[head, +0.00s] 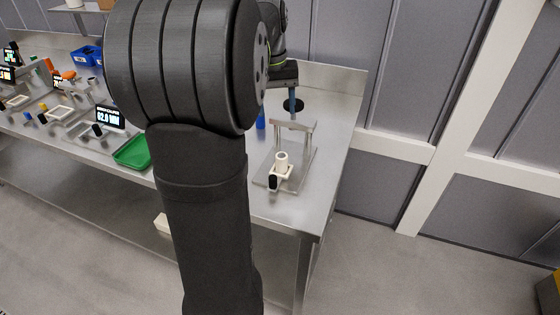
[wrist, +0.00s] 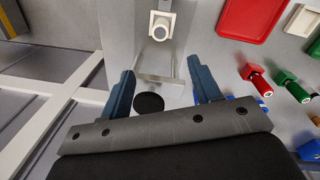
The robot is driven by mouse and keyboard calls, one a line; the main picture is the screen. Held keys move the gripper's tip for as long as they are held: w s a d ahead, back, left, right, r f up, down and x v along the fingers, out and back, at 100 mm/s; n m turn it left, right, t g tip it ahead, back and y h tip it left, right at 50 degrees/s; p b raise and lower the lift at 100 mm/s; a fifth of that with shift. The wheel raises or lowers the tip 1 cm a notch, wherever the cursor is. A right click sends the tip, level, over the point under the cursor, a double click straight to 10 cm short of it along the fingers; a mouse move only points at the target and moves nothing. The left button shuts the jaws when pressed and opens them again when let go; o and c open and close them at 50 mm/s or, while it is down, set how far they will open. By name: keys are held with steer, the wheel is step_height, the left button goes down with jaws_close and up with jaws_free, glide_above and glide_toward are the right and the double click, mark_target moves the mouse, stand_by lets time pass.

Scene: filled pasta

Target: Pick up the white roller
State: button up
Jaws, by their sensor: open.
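A short white cylinder, which looks like the white roller (head: 281,160), stands in a pale holder with a black knob on a metal stand (head: 305,168) at the table's right end. In the wrist view the white roller (wrist: 160,31) shows end-on at the top, beyond the fingertips. In the head view a blue finger of my gripper (head: 292,100) shows behind the stand, apart from the roller. My arm hides part of the table.
The stand's crossbar (head: 292,125) lies between my gripper and the roller. A black disc (wrist: 149,103) is on the table. A green tray (head: 132,152) and several small devices stand to the left. A red tray (wrist: 236,20) and coloured fittings (wrist: 258,80) are at right in the wrist view.

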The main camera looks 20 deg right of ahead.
mark_target(279, 156)
steer(key=a+f+n+h, duration=0.3)
steer(key=a+n+h, duration=0.15)
steer(key=n, duration=1.55)
steer(key=shift+y, duration=0.45)
steer(key=x, duration=1.6)
steer(key=shift+w+a+f, duration=0.1)
steer(key=shift+a+f, duration=0.05)
steer(key=shift+f, duration=0.3)
steer(key=c, duration=1.2)
steer(key=shift+r, duration=0.1)
